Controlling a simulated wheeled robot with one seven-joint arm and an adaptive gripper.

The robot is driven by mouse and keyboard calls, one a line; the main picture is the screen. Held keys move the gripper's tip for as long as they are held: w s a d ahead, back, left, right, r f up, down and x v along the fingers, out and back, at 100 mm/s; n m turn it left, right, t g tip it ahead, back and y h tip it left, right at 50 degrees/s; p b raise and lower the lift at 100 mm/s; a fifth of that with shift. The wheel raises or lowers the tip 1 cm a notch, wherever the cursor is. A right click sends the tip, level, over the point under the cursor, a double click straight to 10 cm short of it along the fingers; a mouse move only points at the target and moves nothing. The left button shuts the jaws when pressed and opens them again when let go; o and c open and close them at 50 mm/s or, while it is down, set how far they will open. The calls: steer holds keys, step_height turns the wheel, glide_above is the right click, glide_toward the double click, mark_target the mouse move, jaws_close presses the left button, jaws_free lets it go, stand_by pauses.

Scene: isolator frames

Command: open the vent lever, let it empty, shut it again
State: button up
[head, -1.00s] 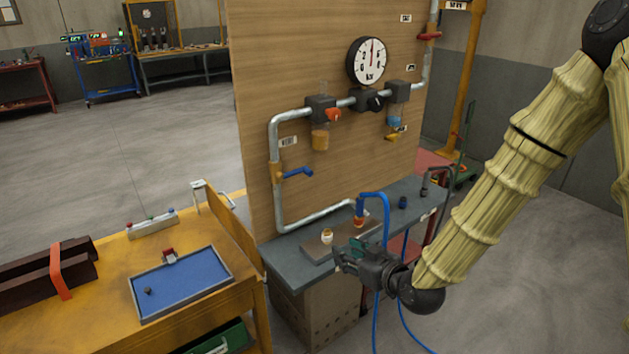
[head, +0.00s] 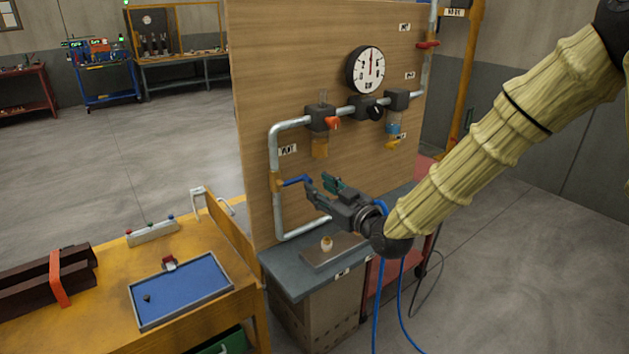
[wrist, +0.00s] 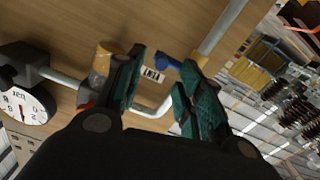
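The blue vent lever (head: 296,181) sticks out to the right from a brass valve (head: 277,182) on the left vertical pipe, under a label on the wooden board. My gripper (head: 319,183) is just right of the lever's free end, with its fingers apart and nothing between them in the head view. In the wrist view the blue lever (wrist: 168,62) shows beyond the gap between the green-padded fingers (wrist: 158,76). Contact with the lever cannot be made out. The gauge (head: 366,70) stands above, its needle pointing about straight up.
The pipe (head: 276,222) runs down and bends right near the grey bench (head: 290,278). Above are an orange knob (head: 333,123) and a black knob (head: 376,112). A yellow table with a blue tray (head: 181,290) is at left.

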mark_target(312, 183)
steer(key=shift+p+x, duration=0.35)
steer(key=shift+x, duration=1.4)
jaws_close()
